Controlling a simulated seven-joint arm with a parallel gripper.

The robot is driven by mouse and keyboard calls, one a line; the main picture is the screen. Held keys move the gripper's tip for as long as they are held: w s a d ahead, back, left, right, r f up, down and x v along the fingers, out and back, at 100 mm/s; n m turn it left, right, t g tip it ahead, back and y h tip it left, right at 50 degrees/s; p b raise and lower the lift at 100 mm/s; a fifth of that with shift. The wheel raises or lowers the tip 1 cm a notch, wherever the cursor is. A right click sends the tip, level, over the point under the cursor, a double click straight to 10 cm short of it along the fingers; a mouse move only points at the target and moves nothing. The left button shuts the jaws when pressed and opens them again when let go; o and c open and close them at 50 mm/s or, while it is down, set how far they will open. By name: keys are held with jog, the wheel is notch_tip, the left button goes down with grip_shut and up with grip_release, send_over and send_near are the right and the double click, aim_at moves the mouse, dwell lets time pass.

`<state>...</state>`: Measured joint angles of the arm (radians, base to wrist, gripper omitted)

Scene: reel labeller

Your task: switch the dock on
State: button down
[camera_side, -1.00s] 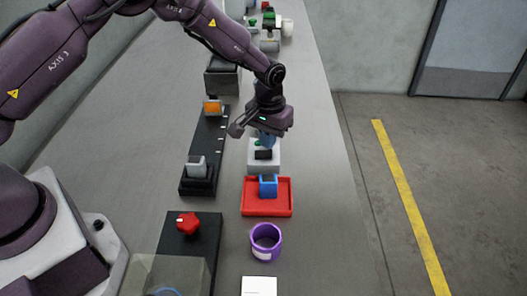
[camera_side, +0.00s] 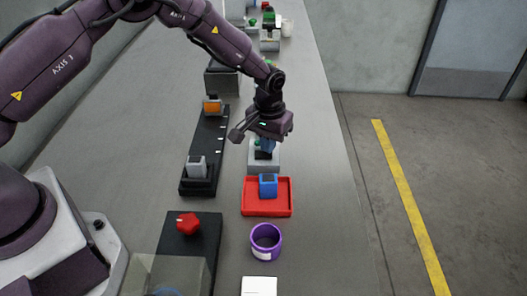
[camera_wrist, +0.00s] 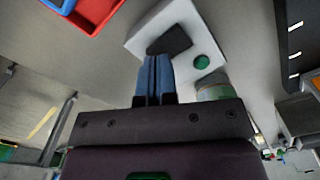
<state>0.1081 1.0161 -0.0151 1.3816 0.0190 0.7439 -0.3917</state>
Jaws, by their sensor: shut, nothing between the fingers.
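A white box (camera_side: 273,169) with a black rocker switch (camera_side: 262,156) on top stands on the bench, under my gripper (camera_side: 267,152). No label tells whether it is the dock. In the wrist view the black rocker (camera_wrist: 169,40) and a round green part (camera_wrist: 201,62) show on the box's top. My gripper is shut, its two blue fingers (camera_wrist: 153,62) side by side with nothing between them. The fingertips are at the near edge of the rocker in the wrist view; I cannot tell whether they touch it. The fingers hide part of the box.
A red tray (camera_side: 247,209) with a blue block (camera_side: 268,186) is in front of the box. A purple cup (camera_side: 265,242) stands nearer. A black rail (camera_side: 208,140) with a grey block (camera_side: 197,165) and an orange-faced block (camera_side: 212,105) lies to the left. The bench's right side is clear.

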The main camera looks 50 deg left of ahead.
jog(key=shift+f, duration=0.65)
jog(key=shift+r, duration=3.55)
jog(key=shift+s+f+m, duration=0.2)
jog(key=shift+s+m, duration=0.1)
jog(key=shift+s, duration=0.05)
jog(key=shift+s+a+f+g, duration=0.1)
jog(key=shift+s+f+g, duration=0.1)
jog(key=shift+s, duration=0.3)
jog(key=shift+s+a+f+g, duration=0.1)
jog(key=shift+s+f+g, duration=0.1)
jog(key=shift+s, duration=0.25)
jog(key=s+a+r+m+t, duration=0.1)
jog(key=s+a+r+t, duration=0.1)
jog(key=s+r, duration=1)
jog(key=s+a+r+m+t, duration=0.1)
jog(key=s+a+r+t, duration=0.2)
jog(key=s+r, duration=1)
jog(key=shift+s+a+r+t, duration=0.15)
jog(key=shift+s+a+t, duration=0.05)
jog(key=shift+s+t, duration=0.6)
